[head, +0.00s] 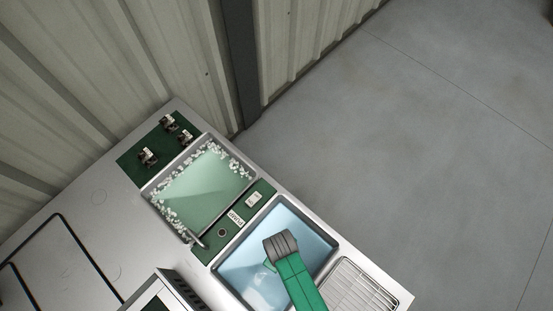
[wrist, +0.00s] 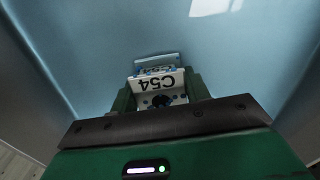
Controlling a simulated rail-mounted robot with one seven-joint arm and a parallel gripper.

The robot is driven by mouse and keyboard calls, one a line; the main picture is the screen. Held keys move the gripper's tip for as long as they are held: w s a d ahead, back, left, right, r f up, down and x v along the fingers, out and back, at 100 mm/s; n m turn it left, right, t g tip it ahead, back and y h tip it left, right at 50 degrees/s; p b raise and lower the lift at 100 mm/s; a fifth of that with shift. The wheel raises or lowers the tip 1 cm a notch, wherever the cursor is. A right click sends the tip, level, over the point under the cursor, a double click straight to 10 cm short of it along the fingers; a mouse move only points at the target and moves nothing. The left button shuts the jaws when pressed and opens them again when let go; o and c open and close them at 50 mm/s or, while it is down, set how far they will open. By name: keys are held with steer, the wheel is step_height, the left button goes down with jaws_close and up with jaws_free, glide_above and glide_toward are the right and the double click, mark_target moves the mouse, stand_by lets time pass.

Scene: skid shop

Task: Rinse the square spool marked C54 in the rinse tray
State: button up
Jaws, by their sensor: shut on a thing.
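The spool marked C54 (wrist: 158,84) shows in the wrist view, pale, with its black label upside down. My gripper (wrist: 158,98) is shut on it, with a green finger on each side. The spool is in or just over the blue water of the rinse tray (wrist: 80,45); I cannot tell how deep it is. In the head view the rinse tray (head: 241,262) is the blue basin at the lower middle, and my green and grey arm reaches over it, hiding the spool and the fingertips.
A tray of green liquid with white foam at its edges (head: 205,192) lies up and left of the rinse tray. Several small metal parts (head: 148,156) stand on a green mat beyond it. A wire rack (head: 356,290) is at the right.

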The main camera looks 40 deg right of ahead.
steer(key=shift+r+p, duration=5.9)
steer(key=shift+p, duration=0.1)
step_height(320, 180, up, 4)
steer(key=p, duration=0.4)
